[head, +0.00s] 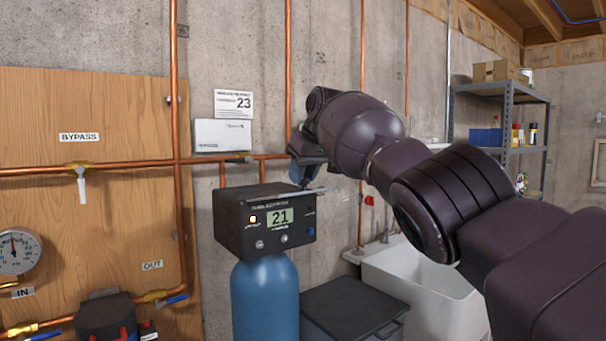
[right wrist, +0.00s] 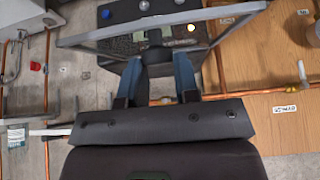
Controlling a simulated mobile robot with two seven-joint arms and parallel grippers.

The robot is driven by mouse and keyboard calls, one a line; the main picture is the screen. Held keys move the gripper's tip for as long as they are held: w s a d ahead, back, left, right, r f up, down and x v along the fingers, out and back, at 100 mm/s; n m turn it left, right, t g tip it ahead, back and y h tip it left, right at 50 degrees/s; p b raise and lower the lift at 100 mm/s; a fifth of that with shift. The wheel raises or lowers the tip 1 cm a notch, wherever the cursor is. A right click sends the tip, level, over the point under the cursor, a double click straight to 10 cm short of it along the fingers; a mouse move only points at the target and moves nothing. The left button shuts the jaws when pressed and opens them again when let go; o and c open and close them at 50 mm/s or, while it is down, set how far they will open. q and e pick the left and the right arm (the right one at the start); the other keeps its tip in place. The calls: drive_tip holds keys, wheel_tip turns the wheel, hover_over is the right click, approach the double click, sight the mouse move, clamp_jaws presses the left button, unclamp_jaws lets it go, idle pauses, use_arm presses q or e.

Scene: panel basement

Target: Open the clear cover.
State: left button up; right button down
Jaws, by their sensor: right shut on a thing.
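The clear cover shows in the right wrist view (right wrist: 90,43) as a see-through panel with a pale grey rim, in front of the dark control box. In the head view the cover (head: 312,192) is a thin, nearly edge-on strip at the box's upper front edge, projecting to the right. The control box (head: 232,228) is black, with a lit display reading 21, and its front is largely unobstructed. My right gripper (head: 304,178) is at the box's top right. Its blue fingers (right wrist: 157,75) are shut on the cover's edge. My left gripper is out of view.
The box sits on a blue tank (head: 265,300). Copper pipes (head: 174,120) and a white wall unit (head: 222,135) are close behind. A dark lidded bin (head: 350,306) and white sink (head: 425,285) stand right of the tank; a metal shelf (head: 500,88) is farther back.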

drive_tip(key=shift+r, duration=0.1)
drive_tip(key=shift+a, duration=0.1)
drive_tip(key=c, duration=1.3)
unclamp_jaws()
drive_tip(key=o, duration=0.4)
drive_tip(key=shift+w+a, duration=0.15)
drive_tip(key=shift+w, duration=0.1)
drive_tip(key=shift+o, duration=0.2)
drive_tip(key=shift+s, duration=0.1)
